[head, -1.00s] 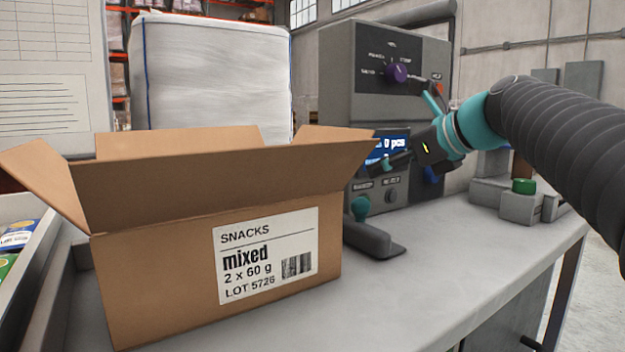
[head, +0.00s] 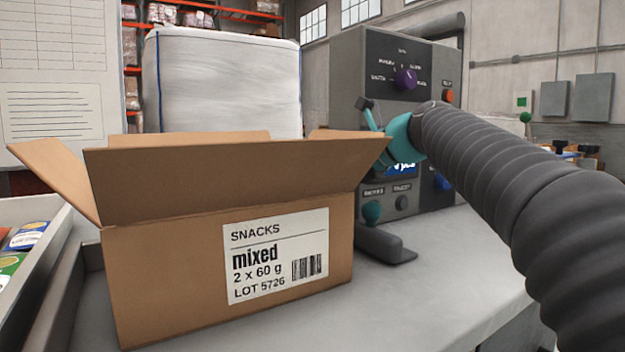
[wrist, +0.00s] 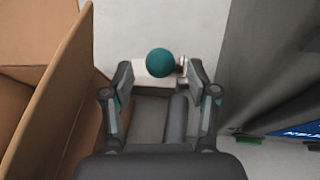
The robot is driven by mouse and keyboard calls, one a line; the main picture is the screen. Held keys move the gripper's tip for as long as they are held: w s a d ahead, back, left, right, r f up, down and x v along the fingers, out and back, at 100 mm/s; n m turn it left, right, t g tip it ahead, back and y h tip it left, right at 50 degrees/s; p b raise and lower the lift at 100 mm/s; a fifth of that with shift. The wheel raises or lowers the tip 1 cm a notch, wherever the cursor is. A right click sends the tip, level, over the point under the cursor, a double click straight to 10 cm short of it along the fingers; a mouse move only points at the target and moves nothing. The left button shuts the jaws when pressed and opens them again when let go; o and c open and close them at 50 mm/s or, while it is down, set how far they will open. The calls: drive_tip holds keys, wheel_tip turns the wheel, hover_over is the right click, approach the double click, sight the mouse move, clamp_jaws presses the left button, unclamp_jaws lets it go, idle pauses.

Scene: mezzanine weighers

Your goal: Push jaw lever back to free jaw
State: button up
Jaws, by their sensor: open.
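In the wrist view the same knob (wrist: 160,62) shows from above, over a pale block. My gripper (wrist: 160,74) is open, with one finger on each side of the knob. The knob appears centred between the fingertips; I cannot tell whether they touch it or how high they are above it.
An open cardboard box (head: 180,270) stands close left of the lever, its raised flap (wrist: 55,95) beside my left finger. The grey machine (head: 350,65) with dials stands behind, and its dark side (wrist: 250,70) is on the right in the wrist view. The front tabletop (head: 440,290) is clear.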

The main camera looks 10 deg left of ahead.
drive_tip(key=shift+x, duration=1.9)
drive_tip(key=shift+c, duration=0.2)
clamp_jaws()
